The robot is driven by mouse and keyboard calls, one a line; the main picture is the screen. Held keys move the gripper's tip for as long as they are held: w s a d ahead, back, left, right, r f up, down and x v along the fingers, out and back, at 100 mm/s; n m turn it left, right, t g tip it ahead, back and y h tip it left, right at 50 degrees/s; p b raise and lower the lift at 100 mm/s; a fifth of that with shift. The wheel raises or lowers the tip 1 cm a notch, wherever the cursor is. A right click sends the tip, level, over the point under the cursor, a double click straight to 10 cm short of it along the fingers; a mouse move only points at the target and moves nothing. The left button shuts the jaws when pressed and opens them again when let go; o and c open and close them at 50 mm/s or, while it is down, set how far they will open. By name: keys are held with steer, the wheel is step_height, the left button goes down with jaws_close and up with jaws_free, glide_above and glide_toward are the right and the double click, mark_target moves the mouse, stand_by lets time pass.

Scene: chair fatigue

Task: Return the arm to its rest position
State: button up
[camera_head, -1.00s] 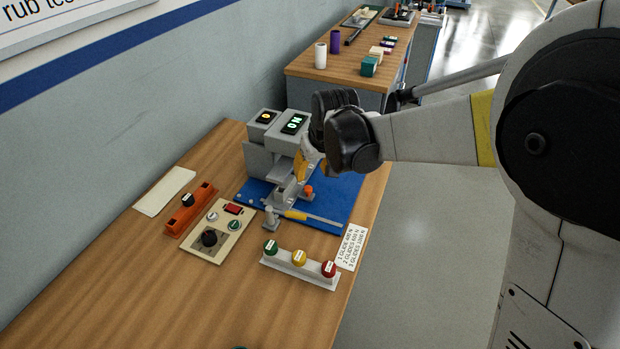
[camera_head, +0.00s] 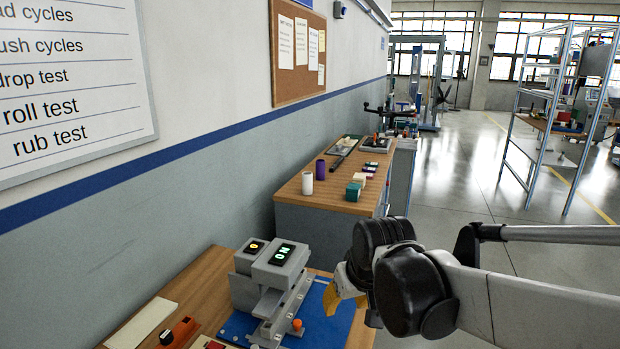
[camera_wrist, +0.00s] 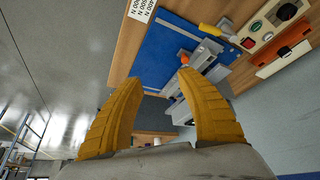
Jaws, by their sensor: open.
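My arm reaches in from the right in the head view and ends in dark wrist joints. My gripper (camera_head: 345,292) hangs beside the right side of the grey test machine (camera_head: 275,280), and its yellow fingers are partly hidden by the wrist. In the wrist view my gripper (camera_wrist: 160,100) shows its two yellow fingers spread apart with nothing between them. The grey machine also shows in the wrist view (camera_wrist: 205,60), beyond the fingers, on a blue mat (camera_wrist: 160,55). The machine's display shows a green lit text.
A second wooden bench (camera_head: 325,200) with a white cylinder (camera_head: 307,183), a purple cylinder (camera_head: 320,168) and small blocks stands behind. A wall with a whiteboard (camera_head: 70,85) is on the left. Open floor (camera_head: 480,180) lies to the right, with a metal frame rack (camera_head: 550,120) farther off.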

steer(key=s+d+m+t, duration=0.1)
steer(key=s+d, duration=0.5)
steer(key=s, duration=0.2)
steer(key=s+d+m+t+h, duration=0.1)
steer(key=s+d+m, duration=0.1)
steer(key=s+d, duration=0.3)
steer(key=s, duration=0.4)
steer(key=shift+d, duration=0.35)
steer(key=shift+r, duration=0.1)
